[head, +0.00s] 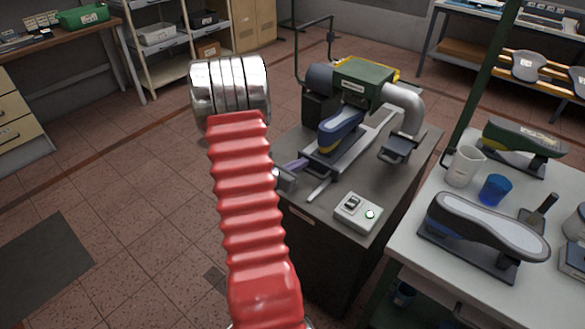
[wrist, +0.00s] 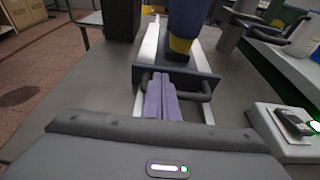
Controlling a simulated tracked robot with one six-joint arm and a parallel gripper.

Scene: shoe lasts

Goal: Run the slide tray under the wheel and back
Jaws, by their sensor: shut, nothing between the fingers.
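The slide tray (head: 322,160) lies on pale rails on the grey bench and carries a navy last with a yellow band (head: 341,132). The last's far end is close to the green machine housing (head: 362,84); the wheel itself I cannot make out. In the wrist view the tray's dark front plate (wrist: 208,80) has a bar handle (wrist: 198,96). My gripper (wrist: 160,80) has its purple fingers shut together, empty, at the handle in front of the plate. I cannot tell whether they touch it. It also shows in the head view (head: 302,163).
A control box (head: 358,212) with a switch and a green light sits at the bench's front right. A white table (head: 430,270) with a grey-soled last (head: 487,228), a white jug (head: 463,166) and a blue cup (head: 495,189) stands right.

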